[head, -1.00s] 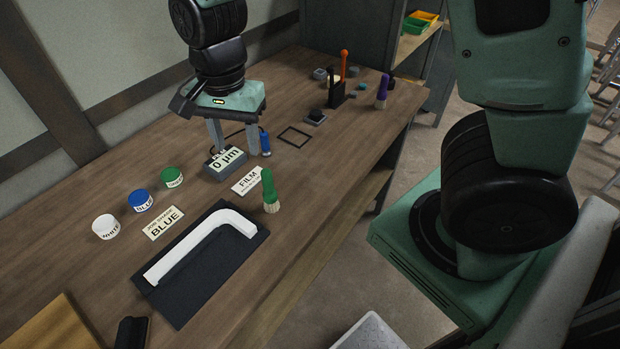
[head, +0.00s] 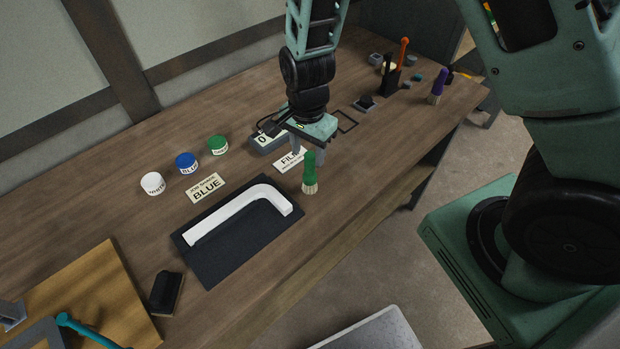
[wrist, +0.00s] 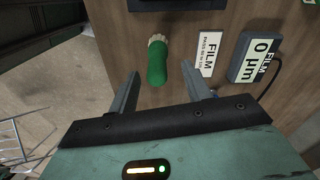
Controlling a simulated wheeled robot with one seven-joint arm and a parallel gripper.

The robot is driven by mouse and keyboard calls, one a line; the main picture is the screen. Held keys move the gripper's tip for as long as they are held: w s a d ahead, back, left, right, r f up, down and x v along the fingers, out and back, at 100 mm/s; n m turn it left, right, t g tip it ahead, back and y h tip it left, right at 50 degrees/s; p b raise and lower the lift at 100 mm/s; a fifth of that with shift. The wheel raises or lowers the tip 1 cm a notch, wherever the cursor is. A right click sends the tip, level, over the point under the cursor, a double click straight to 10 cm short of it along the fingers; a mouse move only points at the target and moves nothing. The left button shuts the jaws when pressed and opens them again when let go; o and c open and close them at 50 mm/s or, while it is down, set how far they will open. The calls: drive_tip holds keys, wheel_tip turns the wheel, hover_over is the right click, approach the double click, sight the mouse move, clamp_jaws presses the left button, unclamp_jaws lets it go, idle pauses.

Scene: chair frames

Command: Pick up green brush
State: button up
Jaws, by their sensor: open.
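The green brush (head: 310,171) stands upright on the wooden bench, its pale bristles down and green handle up, near the right end of the black mat. In the wrist view the green brush (wrist: 157,66) lies between and a little beyond my two fingertips, touching neither as far as I can see. My gripper (head: 309,150) is open and empty, above and just behind the brush in the head view. In the wrist view my gripper (wrist: 160,85) shows its two fingers spread wide.
A black mat (head: 215,265) bears a white curved piece (head: 225,213). The FILM card (head: 290,160) and a gauge (head: 266,142) are close to the brush. White (head: 152,183), blue (head: 187,162) and green (head: 218,145) jars stand left. A purple brush (head: 438,86) stands far right.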

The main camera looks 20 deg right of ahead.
sight(309, 166)
drive_tip(key=shift+s+d+f+p, duration=0.15)
drive_tip(key=shift+f+p, duration=0.85)
drive_tip(key=shift+f, duration=1.65)
clamp_jaws()
